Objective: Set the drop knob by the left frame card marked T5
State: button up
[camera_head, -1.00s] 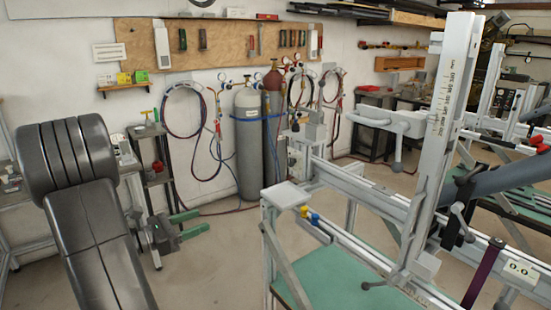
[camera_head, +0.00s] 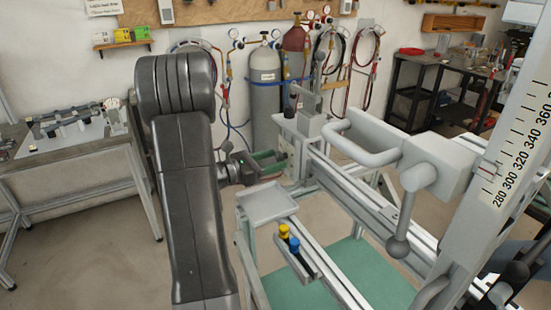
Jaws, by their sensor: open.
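The grey frame jig (camera_head: 350,215) fills the right half of the view. On its upright, a sliding grey clamp block (camera_head: 436,160) with a looped handle has a lever ending in a round grey ball knob (camera_head: 397,246). I cannot tell whether this is the drop knob. A white scale (camera_head: 515,150) runs up the tilted-looking upright, with numbers from 280 to 360 readable. No card marked T5 can be seen. My gripper (camera_head: 265,161), with green fingers, is open, left of the jig's end block, its tips partly hidden there. Nothing shows between its fingers.
A small grey tray (camera_head: 267,205) and a holder with a yellow knob (camera_head: 284,230) and a blue knob (camera_head: 294,244) sit at the jig's near end. A workbench (camera_head: 70,150) stands left. Gas cylinders (camera_head: 264,95) stand behind. Floor between bench and jig is clear.

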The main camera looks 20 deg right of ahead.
jog(key=shift+d, duration=0.65)
jog(key=shift+c, duration=0.4)
jog(key=c, duration=0.8)
jog(key=shift+c, duration=0.2)
